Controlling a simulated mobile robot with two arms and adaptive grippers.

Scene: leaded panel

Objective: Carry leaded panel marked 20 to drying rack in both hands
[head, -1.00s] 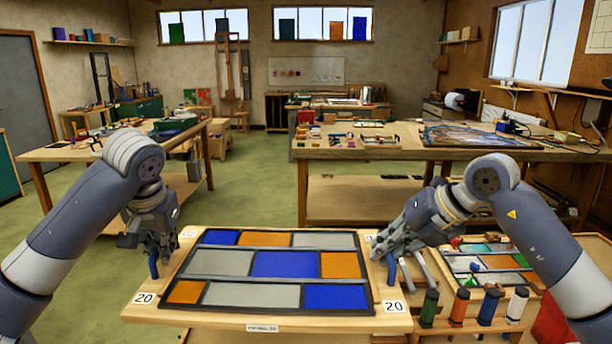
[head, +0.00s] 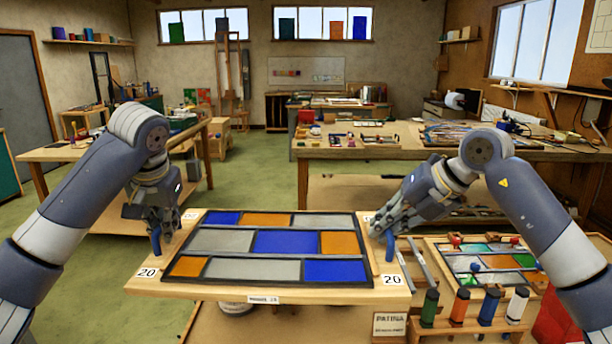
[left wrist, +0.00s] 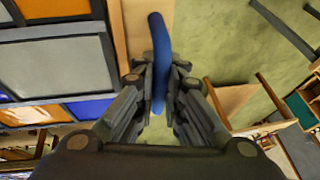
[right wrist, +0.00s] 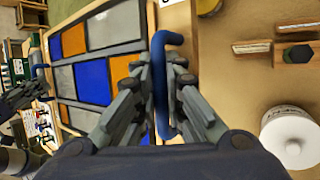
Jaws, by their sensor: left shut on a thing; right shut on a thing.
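The leaded panel (head: 285,241), with blue, orange and grey panes in dark lead, lies flat on a wooden board (head: 205,289) marked 20 at its corners. The board appears raised above the bench in the head view. My left gripper (head: 158,228) is shut on the blue handle (left wrist: 157,35) at the board's left side. My right gripper (head: 384,235) is shut on the blue handle (right wrist: 161,60) at its right side. The board looks nearly level. I cannot pick out a drying rack with certainty.
The bench (head: 240,323) below holds a patina sign (head: 389,324) and, at right, several bottles in a wooden holder (head: 470,331) beside another coloured panel (head: 490,260). A white tub (right wrist: 290,135) stands under the board. A worktable (head: 400,152) stands beyond; green floor is open at left.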

